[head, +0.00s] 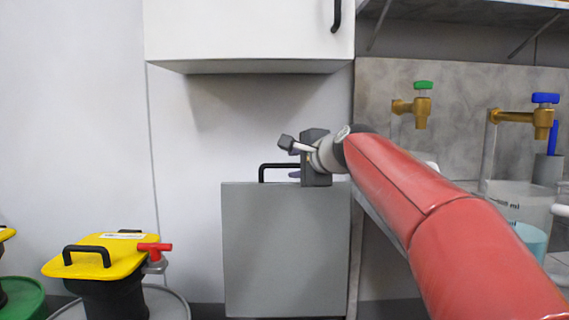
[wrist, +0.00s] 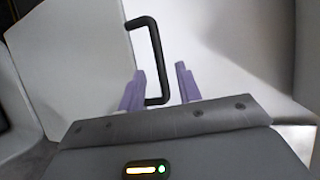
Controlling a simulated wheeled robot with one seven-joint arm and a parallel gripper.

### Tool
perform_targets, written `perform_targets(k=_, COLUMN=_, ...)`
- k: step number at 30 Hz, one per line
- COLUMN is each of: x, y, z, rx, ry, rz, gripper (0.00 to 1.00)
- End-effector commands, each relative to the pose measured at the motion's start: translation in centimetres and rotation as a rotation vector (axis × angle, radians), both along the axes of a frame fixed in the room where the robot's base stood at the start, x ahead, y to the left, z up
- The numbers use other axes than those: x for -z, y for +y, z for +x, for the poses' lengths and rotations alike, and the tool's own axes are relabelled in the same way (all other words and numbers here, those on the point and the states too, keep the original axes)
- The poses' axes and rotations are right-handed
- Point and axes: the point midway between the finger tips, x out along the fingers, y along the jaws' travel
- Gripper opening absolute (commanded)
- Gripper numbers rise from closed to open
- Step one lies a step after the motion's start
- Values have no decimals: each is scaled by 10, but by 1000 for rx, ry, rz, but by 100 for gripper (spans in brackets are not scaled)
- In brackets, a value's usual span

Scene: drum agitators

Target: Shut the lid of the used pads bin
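A grey panel (head: 285,250), which looks like the bin's lid standing upright, is in the lower middle of the head view. A black bar handle (head: 278,166) rises at its top edge. The bin body and its label cannot be made out. My gripper (head: 291,158) is at the panel's top edge, beside the handle. In the wrist view my gripper (wrist: 160,70) is open, its two purple fingers apart. The black handle (wrist: 158,60) shows between them, with a gap to the right finger. Whether the left finger touches it is unclear. The pale panel (wrist: 75,70) lies left.
A white wall cabinet (head: 250,35) hangs above the panel. A yellow-lidded drum (head: 100,255) with a red tap handle (head: 155,247) stands left. At right are a green-handled tap (head: 422,105), a blue-handled tap (head: 543,115) and a clear container (head: 520,205). Bare wall lies behind the panel.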

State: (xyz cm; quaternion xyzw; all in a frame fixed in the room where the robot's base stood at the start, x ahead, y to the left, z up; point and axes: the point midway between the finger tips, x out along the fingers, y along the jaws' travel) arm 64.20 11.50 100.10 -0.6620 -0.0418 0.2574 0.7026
Motion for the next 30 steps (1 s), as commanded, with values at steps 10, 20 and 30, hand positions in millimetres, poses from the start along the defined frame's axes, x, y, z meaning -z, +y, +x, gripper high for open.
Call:
perform_targets(k=10, x=14, y=21, z=44, rx=-1, ry=1, rz=-3, gripper=34)
perform_targets(k=20, x=17, y=24, z=49, rx=-1, ry=0, rz=-2, gripper=34)
perform_targets(k=30, x=17, y=24, z=49, rx=0, ry=1, rz=-3, gripper=0)
